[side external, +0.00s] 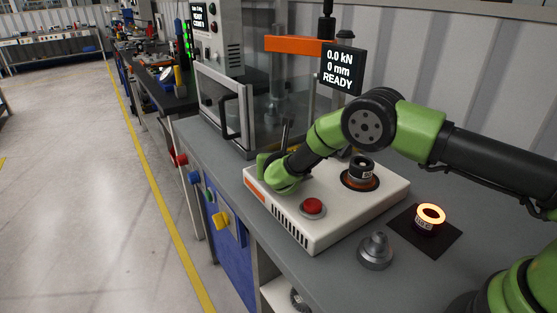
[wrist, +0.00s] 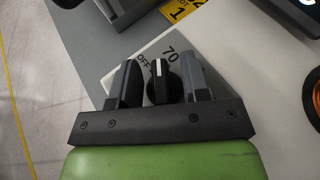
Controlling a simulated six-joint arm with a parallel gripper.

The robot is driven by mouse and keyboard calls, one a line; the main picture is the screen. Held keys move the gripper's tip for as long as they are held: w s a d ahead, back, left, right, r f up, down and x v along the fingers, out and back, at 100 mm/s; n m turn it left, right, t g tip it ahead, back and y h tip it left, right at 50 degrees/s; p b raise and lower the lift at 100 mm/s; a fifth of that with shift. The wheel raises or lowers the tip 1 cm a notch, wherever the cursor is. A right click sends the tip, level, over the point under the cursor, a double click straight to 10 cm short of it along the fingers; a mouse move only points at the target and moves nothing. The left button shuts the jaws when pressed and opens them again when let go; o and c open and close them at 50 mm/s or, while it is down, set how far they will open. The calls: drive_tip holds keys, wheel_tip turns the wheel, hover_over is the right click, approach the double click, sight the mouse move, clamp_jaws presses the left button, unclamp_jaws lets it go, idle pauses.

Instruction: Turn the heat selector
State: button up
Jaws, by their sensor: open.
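The heat selector (wrist: 161,82) is a black knob with a white pointer line, on a grey panel marked OFF and 70. In the wrist view the white line points up, between the OFF mark and the 70 mark. My gripper (wrist: 163,75) is open, with one dark finger on each side of the knob. Narrow gaps show between the fingers and the knob. In the side view my gripper (side external: 268,168) is down at the far left end of the white heater unit (side external: 335,228) and hides the knob.
A red button (side external: 313,206) and a black cylindrical part in an orange-rimmed seat (side external: 360,181) are on the unit's top. A glowing orange ring (side external: 431,214) sits on a black pad, near a grey metal part (side external: 375,251). A glass-sided press (side external: 225,105) stands close behind.

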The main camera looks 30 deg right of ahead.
clamp_jaws()
drive_tip(key=shift+m+g+h, duration=1)
drive_tip(key=shift+m+h, duration=0.4)
drive_tip(key=shift+m, duration=0.1)
unclamp_jaws()
drive_tip(key=v, duration=1)
